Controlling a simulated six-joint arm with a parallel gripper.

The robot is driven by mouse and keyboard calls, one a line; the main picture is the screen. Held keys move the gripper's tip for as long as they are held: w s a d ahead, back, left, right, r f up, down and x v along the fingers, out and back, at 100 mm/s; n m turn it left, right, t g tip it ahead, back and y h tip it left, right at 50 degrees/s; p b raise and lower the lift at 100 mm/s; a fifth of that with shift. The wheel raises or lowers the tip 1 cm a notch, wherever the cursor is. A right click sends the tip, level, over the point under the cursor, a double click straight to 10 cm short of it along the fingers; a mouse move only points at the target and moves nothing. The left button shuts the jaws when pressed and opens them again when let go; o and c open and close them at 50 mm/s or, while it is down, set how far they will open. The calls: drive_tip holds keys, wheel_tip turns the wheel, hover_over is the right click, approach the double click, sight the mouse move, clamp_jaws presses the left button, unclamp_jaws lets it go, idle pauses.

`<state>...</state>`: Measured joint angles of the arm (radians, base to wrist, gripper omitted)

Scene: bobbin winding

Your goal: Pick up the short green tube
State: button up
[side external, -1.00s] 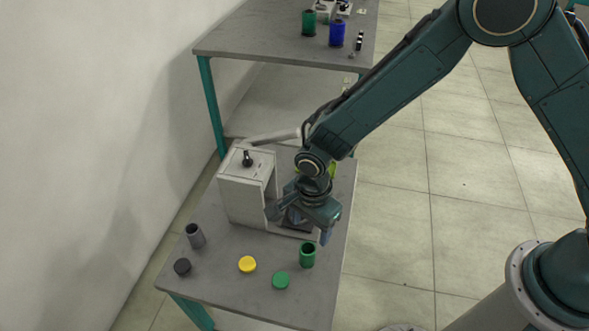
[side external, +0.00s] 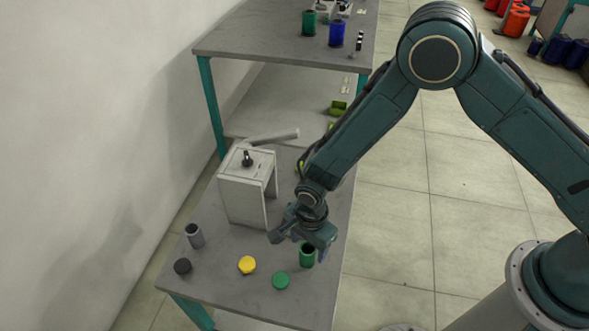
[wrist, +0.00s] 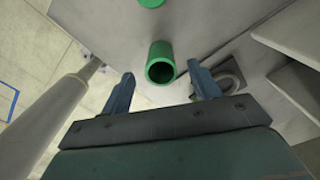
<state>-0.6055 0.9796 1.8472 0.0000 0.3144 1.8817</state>
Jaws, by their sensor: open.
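The short green tube (side external: 307,257) stands upright on the grey table near its right edge, its top partly covered by my gripper in the side view. In the wrist view the tube (wrist: 160,63) shows its open, hollow end, just ahead of the fingertips and roughly centred between them. My gripper (side external: 303,245) is open and empty, low over the table at the tube. Its two blue fingers (wrist: 163,84) are spread wider than the tube. I cannot tell whether the fingertips are level with the tube's rim.
A green cap (side external: 281,281), a yellow cap (side external: 247,264), a black cap (side external: 182,266) and a grey tube (side external: 195,236) sit on the front table. A white box-like machine (side external: 243,195) with a lever stands behind. A green spool (side external: 309,22) and a blue spool (side external: 336,33) are on the far table.

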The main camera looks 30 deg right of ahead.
sight(307, 253)
drive_tip(key=shift+w+f, duration=0.1)
drive_tip(key=shift+f, duration=2.4)
drive_tip(key=c, duration=1.1)
